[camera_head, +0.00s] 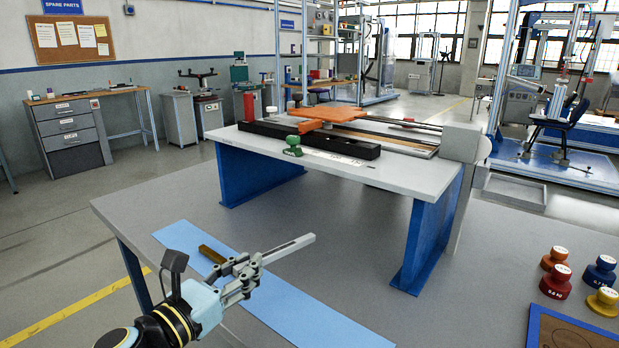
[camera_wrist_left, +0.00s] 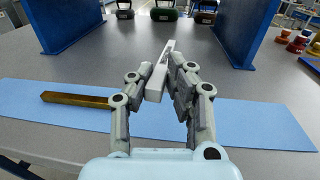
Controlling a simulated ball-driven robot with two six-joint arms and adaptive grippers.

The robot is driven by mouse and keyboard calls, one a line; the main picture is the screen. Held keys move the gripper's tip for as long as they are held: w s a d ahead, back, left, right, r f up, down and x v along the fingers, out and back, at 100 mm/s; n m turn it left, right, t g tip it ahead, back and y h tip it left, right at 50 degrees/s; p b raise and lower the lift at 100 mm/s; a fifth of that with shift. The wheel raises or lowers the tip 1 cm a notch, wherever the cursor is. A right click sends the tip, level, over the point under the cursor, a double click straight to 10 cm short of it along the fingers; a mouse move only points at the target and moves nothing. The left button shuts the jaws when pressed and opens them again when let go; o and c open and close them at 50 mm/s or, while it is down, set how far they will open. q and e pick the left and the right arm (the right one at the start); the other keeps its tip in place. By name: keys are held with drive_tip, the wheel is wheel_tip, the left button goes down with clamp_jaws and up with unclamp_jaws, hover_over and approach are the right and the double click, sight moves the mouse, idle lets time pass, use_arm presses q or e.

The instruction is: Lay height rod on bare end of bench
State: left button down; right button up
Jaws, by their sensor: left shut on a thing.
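My left gripper (camera_head: 248,272) is shut on a light grey bar, which I take to be the height rod (camera_head: 290,248). In the wrist view the gripper (camera_wrist_left: 160,90) has its fingers on either side of the rod (camera_wrist_left: 158,78), which slants forward and up. The rod is above the grey table, in front of the bench (camera_head: 405,182). The bench has a pale top and blue legs. My right gripper is not in view.
A brass-coloured bar (camera_head: 211,254) lies on a blue mat (camera_head: 320,308); it also shows in the wrist view (camera_wrist_left: 75,99). A green-handled item (camera_head: 293,146) stands on the bench. Several coloured knobbed weights (camera_head: 555,282) stand at right. Grey table between mat and bench is free.

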use_arm(q)
drive_tip(key=a, duration=0.1)
drive_tip(key=s+a+f+b, duration=0.1)
drive_tip(key=s+a+f, duration=0.1)
drive_tip(key=shift+s+a+f, duration=0.1)
drive_tip(key=shift+s+a, duration=0.1)
drive_tip(key=shift+a, duration=0.2)
drive_tip(key=s+a+r+b, duration=0.2)
drive_tip(key=s+a+b, duration=0.1)
drive_tip(key=s+a, duration=0.1)
use_arm(e)
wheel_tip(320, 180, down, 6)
drive_tip(key=b, duration=0.1)
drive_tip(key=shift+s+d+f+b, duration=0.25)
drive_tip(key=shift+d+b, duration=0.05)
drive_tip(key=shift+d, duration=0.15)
use_arm(q)
drive_tip(key=s+r, duration=0.4)
drive_tip(key=r, duration=0.9)
drive_tip(key=shift+s+d, duration=0.3)
drive_tip(key=shift+s, duration=0.1)
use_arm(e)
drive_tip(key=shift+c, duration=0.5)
use_arm(q)
drive_tip(key=shift+a+r, duration=0.1)
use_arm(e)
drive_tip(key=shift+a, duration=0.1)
